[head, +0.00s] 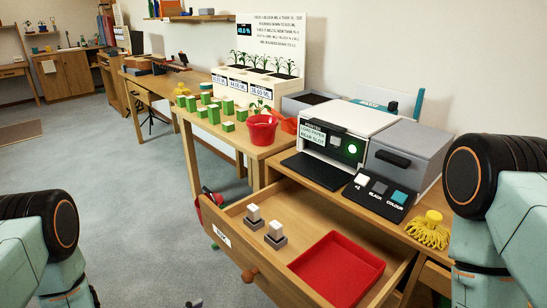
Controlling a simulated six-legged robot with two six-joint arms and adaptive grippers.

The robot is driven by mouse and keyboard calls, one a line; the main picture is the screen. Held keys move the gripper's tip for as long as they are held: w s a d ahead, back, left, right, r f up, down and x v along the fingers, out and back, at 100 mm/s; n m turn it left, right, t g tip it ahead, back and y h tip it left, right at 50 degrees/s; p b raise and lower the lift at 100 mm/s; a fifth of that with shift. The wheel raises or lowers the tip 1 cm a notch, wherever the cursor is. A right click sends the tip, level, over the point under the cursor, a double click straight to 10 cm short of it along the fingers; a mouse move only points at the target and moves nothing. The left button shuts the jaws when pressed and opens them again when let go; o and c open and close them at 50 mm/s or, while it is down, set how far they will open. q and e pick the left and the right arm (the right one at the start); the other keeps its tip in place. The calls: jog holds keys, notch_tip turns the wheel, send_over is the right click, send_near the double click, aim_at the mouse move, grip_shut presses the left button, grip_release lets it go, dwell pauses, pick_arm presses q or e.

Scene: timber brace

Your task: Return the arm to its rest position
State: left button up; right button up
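My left arm (45,235) shows at the left edge and my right arm (480,210) at the right edge. Both show dark round joints and pale teal links pointing down. Neither gripper's fingers can be made out in the head view, so what they hold, if anything, is hidden. The gap between the two arms contains an open wooden drawer (222,243).
The drawer holds a red tray (337,268) and two white-topped grey pieces (275,232). Above it stand a printer (345,135) with a green light, a button pad (378,190), a yellow stringy object (429,228), a red pot (262,130) and green blocks (214,112). Grey floor (130,220) is open at left.

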pick_arm(q)
jog(key=s+a+f+n+g+y, duration=0.2)
jog(key=s+f+n+g+y, duration=0.15)
jog(key=s+f, duration=0.3)
jog(key=s+a+n+g+y+p, duration=0.15)
jog(key=s+n+g+y, duration=0.4)
jog(key=s, duration=0.75)
jog(key=s+a+r+n+g+y+p, duration=0.1)
jog(key=s+r+g, duration=0.1)
jog(key=s+r, duration=0.3)
jog(key=shift+s+r+g, duration=0.15)
jog(key=shift+s+g, duration=0.2)
jog(key=shift+g, duration=0.05)
